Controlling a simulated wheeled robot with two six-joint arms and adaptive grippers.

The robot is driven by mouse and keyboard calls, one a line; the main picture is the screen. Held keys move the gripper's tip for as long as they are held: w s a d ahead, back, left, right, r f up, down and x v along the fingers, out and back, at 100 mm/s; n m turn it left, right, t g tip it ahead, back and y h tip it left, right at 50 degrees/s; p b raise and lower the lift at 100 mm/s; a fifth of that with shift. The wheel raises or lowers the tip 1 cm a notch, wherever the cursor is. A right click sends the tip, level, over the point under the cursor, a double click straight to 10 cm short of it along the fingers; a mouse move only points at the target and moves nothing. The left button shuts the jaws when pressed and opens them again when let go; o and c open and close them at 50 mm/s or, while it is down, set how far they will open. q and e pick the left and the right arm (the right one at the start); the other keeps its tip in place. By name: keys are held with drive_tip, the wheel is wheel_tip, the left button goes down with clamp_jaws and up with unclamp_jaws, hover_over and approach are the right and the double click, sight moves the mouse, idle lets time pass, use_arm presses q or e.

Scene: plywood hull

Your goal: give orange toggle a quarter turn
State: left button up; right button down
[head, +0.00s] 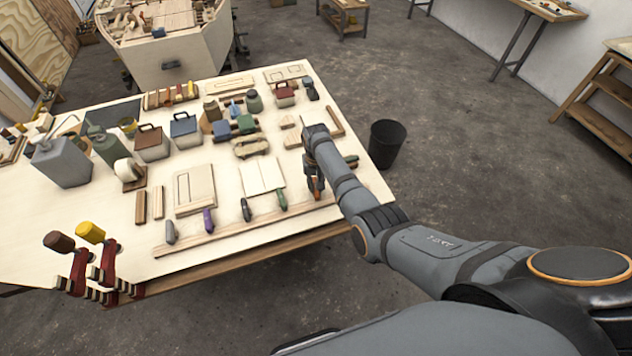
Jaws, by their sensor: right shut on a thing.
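The orange toggle (311,184) is at the right end of a row of coloured toggles along the front of the workbench. Only small bits of orange show, as my gripper covers most of it. My right gripper (316,189) points down over the toggle and is shut on it. Its arm comes in from the lower right and hides the bench just behind the toggle. The toggle's exact angle cannot be told. My left gripper is not in view.
The other toggles, grey (170,232), purple (208,220), black (246,209) and green (282,200), stand in line to the left. Clamps (78,265) rise at the front left edge. Cans and boxes fill the back. A black bin (386,143) stands on the floor.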

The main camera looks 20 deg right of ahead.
drive_tip(key=shift+r+n, duration=0.1)
drive_tip(key=shift+n, duration=0.7)
drive_tip(key=shift+p, duration=0.3)
drive_tip(key=c, duration=1.3)
unclamp_jaws()
wheel_tip(320, 180, up, 12)
drive_tip(key=shift+f, duration=0.1)
